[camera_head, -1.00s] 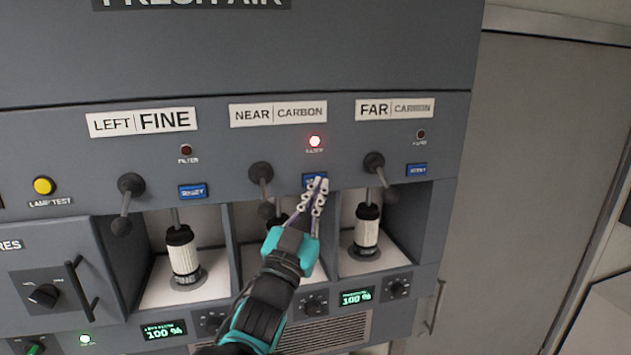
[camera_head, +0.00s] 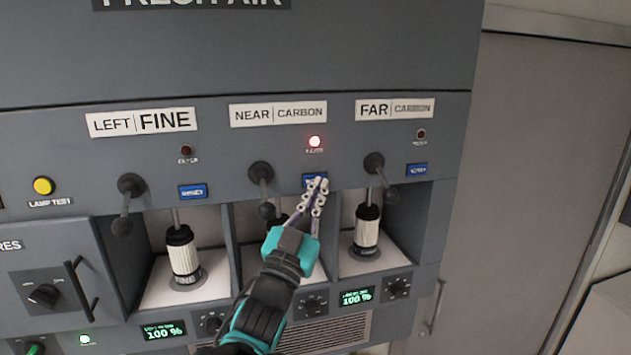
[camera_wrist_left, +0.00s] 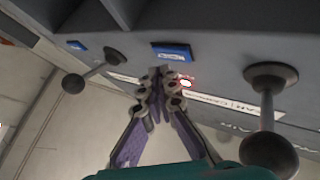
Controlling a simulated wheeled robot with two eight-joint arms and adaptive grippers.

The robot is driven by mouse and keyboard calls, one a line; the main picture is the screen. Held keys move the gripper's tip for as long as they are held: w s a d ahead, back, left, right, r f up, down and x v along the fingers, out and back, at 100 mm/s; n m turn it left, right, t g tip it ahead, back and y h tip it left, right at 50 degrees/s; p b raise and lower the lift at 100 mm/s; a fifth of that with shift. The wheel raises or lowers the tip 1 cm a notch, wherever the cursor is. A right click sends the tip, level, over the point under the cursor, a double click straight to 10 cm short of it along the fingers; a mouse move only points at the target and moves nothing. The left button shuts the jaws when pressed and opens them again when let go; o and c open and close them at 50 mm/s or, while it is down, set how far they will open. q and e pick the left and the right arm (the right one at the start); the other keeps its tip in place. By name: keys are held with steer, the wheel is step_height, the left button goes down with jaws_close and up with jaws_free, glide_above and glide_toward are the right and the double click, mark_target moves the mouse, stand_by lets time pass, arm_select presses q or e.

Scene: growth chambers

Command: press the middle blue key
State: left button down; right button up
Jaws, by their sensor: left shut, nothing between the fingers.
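The middle blue key (camera_head: 309,180) sits on the grey panel under the NEAR CARBON label (camera_head: 278,113) and below a lit red filter lamp (camera_head: 315,142). My left gripper (camera_head: 319,184) is shut and empty, its tips at the key and covering part of it. In the left wrist view the blue key (camera_wrist_left: 172,53) shows just beyond the shut fingertips (camera_wrist_left: 160,74); I cannot tell whether they touch it. My right gripper is in no view.
Blue keys also sit at left (camera_head: 193,191) and right (camera_head: 417,169). Ball-ended levers (camera_head: 126,200), (camera_head: 261,186) and (camera_head: 379,176) stick out beside the keys, two of them flanking my gripper. Filter cartridges (camera_head: 182,252) stand in open bays below.

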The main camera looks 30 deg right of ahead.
arm_select(q)
steer(key=shift+w, duration=0.1)
steer(key=shift+w+d, duration=0.15)
steer(key=shift+w, duration=0.2)
steer(key=shift+w, duration=0.35)
stand_by(0.5)
steer(key=shift+s, duration=0.85)
steer(key=s, duration=0.2)
steer(key=s+a, duration=0.1)
steer(key=s, duration=0.1)
steer(key=shift+s+a, duration=0.2)
steer(key=shift+s, duration=0.15)
